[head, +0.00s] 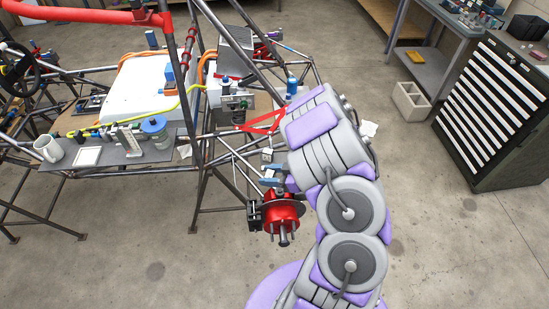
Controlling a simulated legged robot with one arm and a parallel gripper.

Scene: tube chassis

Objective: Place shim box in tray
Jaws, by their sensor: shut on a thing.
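A small pale box (267,155) shows at the fingers and looks like the shim box, held clear of the shelf. A shallow white square tray (88,156) lies on the dark grey shelf (115,153) at the left, apart from the gripper.
A white mug (48,148) stands left of the tray, and a blue-lidded jar (155,130) stands to its right. Open floor is at front left.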

